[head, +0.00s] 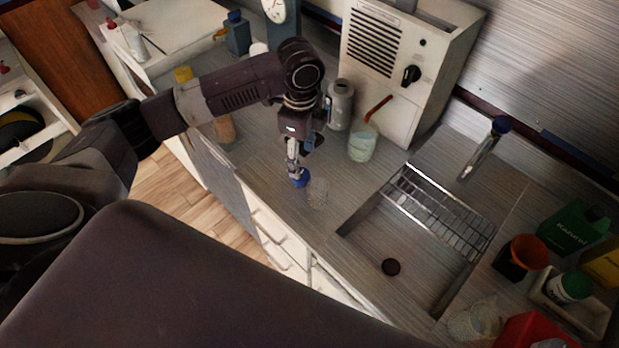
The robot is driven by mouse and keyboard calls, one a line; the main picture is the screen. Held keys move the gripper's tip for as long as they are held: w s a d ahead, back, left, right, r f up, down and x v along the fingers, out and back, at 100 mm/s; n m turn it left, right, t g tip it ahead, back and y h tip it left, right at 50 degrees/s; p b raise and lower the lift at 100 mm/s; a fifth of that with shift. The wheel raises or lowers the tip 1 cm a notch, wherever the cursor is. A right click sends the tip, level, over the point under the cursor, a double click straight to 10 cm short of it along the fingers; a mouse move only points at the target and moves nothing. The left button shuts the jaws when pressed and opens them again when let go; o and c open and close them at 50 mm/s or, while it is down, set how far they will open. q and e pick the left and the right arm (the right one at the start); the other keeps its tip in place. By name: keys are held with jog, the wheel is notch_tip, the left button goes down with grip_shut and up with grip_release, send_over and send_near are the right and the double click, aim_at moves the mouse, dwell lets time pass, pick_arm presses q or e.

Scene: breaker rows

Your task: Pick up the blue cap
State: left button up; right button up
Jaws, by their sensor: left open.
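A small blue cap (301,181) is at the counter's front part, left of the sink, directly below my left gripper. My left gripper (297,172) points down, with its fingertips right at the cap. The jaws are open, and the fingers partly cover the cap. I cannot tell whether a finger touches it. My right gripper is not in view.
A clear glass (319,192) stands close to the right of the cap. Behind are a grey canister (339,105), a beaker with a stick (362,146) and a white appliance (395,75). The sink (415,265) with its rack lies right. Several containers crowd the lower right.

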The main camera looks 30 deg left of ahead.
pick_arm(q)
jog(key=f, duration=0.2)
jog(key=f+p, duration=0.1)
jog(key=f, duration=0.1)
jog(key=f+p, duration=0.1)
jog(key=f, duration=0.1)
jog(key=shift+s+a+f, duration=0.1)
jog(key=shift+a+f, duration=0.15)
jog(key=shift+f, duration=0.4)
jog(key=shift+c, duration=0.3)
jog(key=c, duration=1.1)
jog(key=shift+r, duration=0.15)
jog(key=shift+r, duration=0.6)
notch_tip(320, 180, up, 19)
jog(key=b, duration=0.3)
jog(key=shift+f, duration=0.2)
